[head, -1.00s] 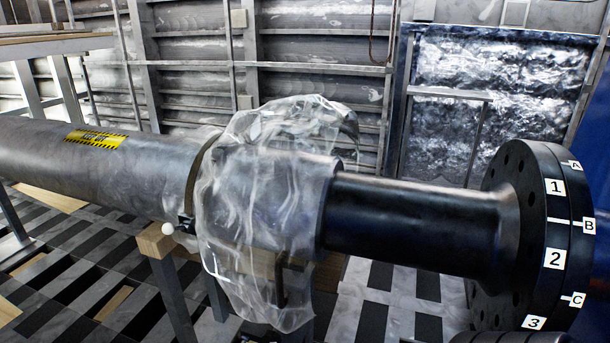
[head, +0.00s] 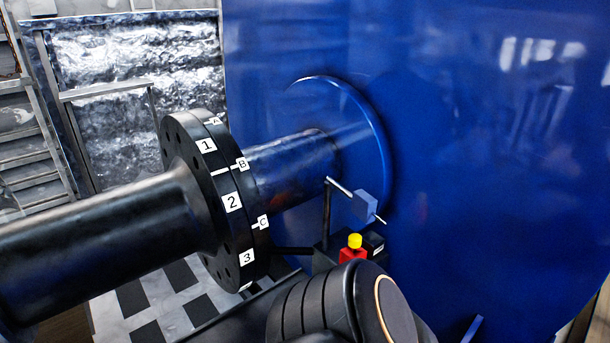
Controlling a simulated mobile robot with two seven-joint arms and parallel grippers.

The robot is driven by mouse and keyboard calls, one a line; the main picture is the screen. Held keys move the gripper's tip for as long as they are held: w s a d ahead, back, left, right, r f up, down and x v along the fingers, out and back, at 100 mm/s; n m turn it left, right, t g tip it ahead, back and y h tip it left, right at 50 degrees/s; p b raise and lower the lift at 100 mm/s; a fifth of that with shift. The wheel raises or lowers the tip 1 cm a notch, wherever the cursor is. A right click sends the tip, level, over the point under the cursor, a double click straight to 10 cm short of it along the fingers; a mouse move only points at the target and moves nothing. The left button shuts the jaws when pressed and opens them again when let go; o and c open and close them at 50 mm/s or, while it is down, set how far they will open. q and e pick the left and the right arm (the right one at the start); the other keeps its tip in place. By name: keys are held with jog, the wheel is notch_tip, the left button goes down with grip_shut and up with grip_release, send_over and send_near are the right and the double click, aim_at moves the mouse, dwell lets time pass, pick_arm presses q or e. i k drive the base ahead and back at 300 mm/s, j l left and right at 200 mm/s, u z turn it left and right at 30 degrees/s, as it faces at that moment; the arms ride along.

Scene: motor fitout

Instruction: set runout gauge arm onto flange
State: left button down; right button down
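The flange (head: 190,148) is a pair of black discs face to face, with bolt holes and white labels 1, 2, 3 and A, B, C on the rims. It sits mid-left in the head view. Right of it, close to the blue housing in the picture, is what looks like the runout gauge arm (head: 327,213): an upright dark post with a thin slanted rod and a small blue block (head: 365,206). A red block with a yellow knob (head: 355,241) is near the post's foot. The lower part is hidden behind my black arm link. Neither gripper shows.
A large blue housing (head: 480,130) fills the right side. A black shaft (head: 90,235) comes in from the left to the flange, and a shorter dark shaft (head: 290,160) runs from the flange into the housing. Dark and light floor shows below the shaft.

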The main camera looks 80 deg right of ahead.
aim_at(363, 205)
jog(key=z, duration=2.9)
